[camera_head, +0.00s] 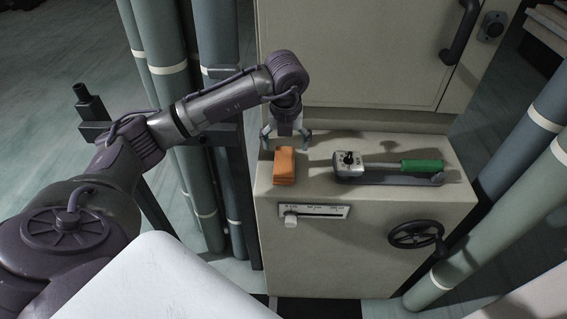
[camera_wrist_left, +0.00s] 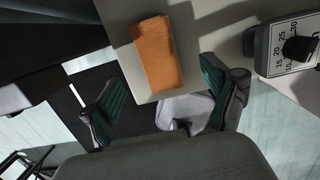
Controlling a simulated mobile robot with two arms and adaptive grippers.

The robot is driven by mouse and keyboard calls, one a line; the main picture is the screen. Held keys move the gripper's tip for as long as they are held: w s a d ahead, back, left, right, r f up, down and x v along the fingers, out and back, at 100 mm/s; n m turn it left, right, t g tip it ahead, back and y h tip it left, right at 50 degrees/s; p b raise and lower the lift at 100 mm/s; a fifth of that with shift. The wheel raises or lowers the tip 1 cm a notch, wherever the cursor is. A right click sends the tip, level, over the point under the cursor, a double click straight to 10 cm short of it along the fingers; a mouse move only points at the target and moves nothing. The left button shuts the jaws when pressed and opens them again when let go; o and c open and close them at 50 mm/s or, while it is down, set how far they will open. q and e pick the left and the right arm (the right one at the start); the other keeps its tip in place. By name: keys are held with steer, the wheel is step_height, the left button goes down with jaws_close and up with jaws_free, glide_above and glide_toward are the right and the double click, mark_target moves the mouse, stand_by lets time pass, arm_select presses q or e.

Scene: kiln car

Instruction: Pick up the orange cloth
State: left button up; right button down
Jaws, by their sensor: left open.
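The orange cloth (camera_head: 284,166) is a folded block lying on the left part of the beige cabinet top (camera_head: 325,150). In the left wrist view the cloth (camera_wrist_left: 157,53) lies near the top centre, beyond the fingertips. My left gripper (camera_head: 286,141) points down just behind and above the cloth, with its fingers spread and empty. The two green-padded fingers also show in the left wrist view (camera_wrist_left: 165,95), with the cloth clear of them. I cannot tell the exact height gap. My right gripper is in neither view.
A black handwheel (camera_head: 416,235) and a slider scale (camera_head: 314,211) are on the cabinet front. Thick pipes (camera_head: 172,100) stand at the left; a tall cabinet (camera_head: 365,50) rises behind.

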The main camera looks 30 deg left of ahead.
mark_target(283, 160)
arm_select(q)
step_height(283, 160, down, 3)
steer(key=shift+w+a+r, duration=0.1)
steer(key=shift+w+r, duration=0.05)
steer(key=shift+r, duration=0.05)
steer(key=f, duration=0.1)
steer(key=f+p, duration=0.1)
steer(key=f, duration=0.1)
steer(key=f+p, duration=0.1)
steer(key=shift+a+f, duration=0.15)
steer(key=shift+a, duration=0.2)
steer(key=shift+f, duration=0.4)
steer(key=c, duration=1.3)
steer(key=shift+o, duration=0.2)
steer(key=shift+r, duration=0.1)
